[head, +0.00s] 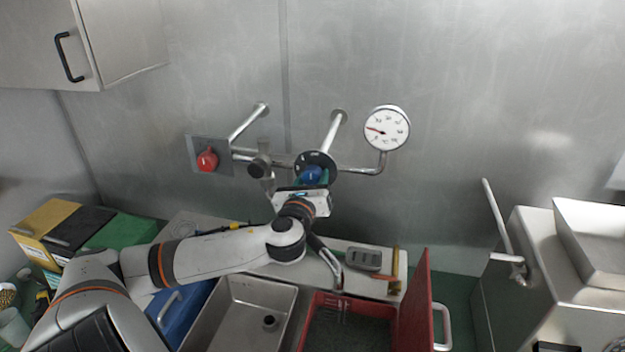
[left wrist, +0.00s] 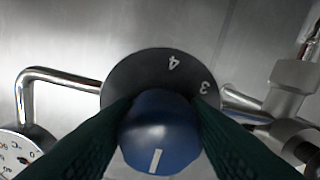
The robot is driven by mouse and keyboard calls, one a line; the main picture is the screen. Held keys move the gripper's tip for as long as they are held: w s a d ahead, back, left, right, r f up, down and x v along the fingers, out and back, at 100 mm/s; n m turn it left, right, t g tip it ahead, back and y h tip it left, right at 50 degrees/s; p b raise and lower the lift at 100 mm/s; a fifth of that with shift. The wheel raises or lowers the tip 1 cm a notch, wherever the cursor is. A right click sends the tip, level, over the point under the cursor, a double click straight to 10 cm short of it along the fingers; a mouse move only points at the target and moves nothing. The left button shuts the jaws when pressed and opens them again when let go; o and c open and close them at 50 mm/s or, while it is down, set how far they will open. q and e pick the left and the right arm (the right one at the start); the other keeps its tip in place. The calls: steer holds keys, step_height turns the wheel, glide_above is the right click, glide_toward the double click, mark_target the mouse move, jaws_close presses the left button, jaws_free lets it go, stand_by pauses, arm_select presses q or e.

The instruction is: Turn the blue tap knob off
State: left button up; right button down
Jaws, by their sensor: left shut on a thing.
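The blue tap knob (head: 312,175) sits on a black numbered dial (head: 317,158) on the wall pipes. In the left wrist view the blue knob (left wrist: 160,132) fills the middle, with a white line at its lower edge. The dial (left wrist: 150,75) behind it shows the numbers 4 and 3. My left gripper (head: 308,184) reaches up to the knob, and its green fingers are shut on the knob from both sides. The gripper partly hides the knob in the head view. My right gripper is not in view.
A red knob (head: 207,159) on a plate is left of the blue one. A pressure gauge (head: 386,128) is at the right on the pipe. Below are a metal sink (head: 232,318), a red bin (head: 352,300) with its lid raised, and a grey shelf. A steel machine (head: 540,270) stands at right.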

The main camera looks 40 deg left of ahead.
arm_select(q)
steer(key=shift+f, duration=0.15)
steer(key=o, duration=1)
steer(key=b+v, duration=0.1)
steer(key=v, duration=1.1)
steer(key=shift+s, duration=0.1)
